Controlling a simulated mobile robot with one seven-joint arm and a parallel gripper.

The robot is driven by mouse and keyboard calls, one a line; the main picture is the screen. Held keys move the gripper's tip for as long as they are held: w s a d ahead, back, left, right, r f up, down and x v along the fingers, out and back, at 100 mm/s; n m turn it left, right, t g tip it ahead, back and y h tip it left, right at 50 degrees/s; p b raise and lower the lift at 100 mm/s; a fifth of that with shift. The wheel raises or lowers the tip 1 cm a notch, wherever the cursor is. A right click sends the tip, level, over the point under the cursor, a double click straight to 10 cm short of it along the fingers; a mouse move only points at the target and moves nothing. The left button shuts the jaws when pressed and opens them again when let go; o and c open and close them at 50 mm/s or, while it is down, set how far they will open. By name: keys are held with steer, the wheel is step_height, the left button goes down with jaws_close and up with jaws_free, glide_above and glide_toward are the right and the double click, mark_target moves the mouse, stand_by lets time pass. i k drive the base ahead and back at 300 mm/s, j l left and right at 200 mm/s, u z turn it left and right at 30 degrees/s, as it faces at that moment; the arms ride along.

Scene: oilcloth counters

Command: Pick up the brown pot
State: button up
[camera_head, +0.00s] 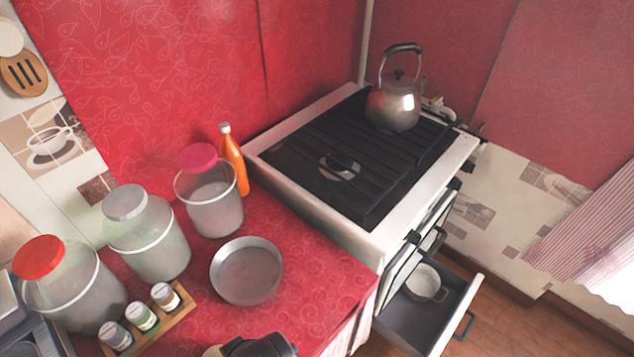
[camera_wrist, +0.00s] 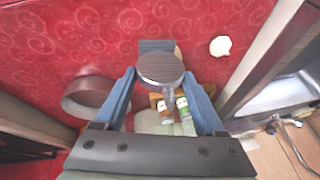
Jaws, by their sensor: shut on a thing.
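My gripper (camera_wrist: 161,86) has its two blue-grey fingers on either side of a small round thing with a dark brownish top, a paler rim and a short stub towards the wrist. I take it for the brown pot (camera_wrist: 160,68); its sides and base are hidden. The fingers are shut on it, above the red counter. In the head view only a dark shape (camera_head: 258,346) shows at the bottom edge, cut off by the frame; I cannot tell pot from gripper there.
A grey metal bowl (camera_head: 246,271) and a spice rack (camera_head: 172,317) stand nearby, with lidded jars (camera_head: 148,241) behind. A stove (camera_head: 340,165) bears a kettle (camera_head: 394,103). An open drawer (camera_head: 405,314) below holds a cream pot (camera_head: 423,281). A pale lump (camera_wrist: 220,46) lies on the counter.

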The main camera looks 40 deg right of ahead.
mark_target(425, 281)
steer(key=z, duration=1.4)
steer(key=i+l+z, duration=0.6)
steer(key=i, duration=0.25)
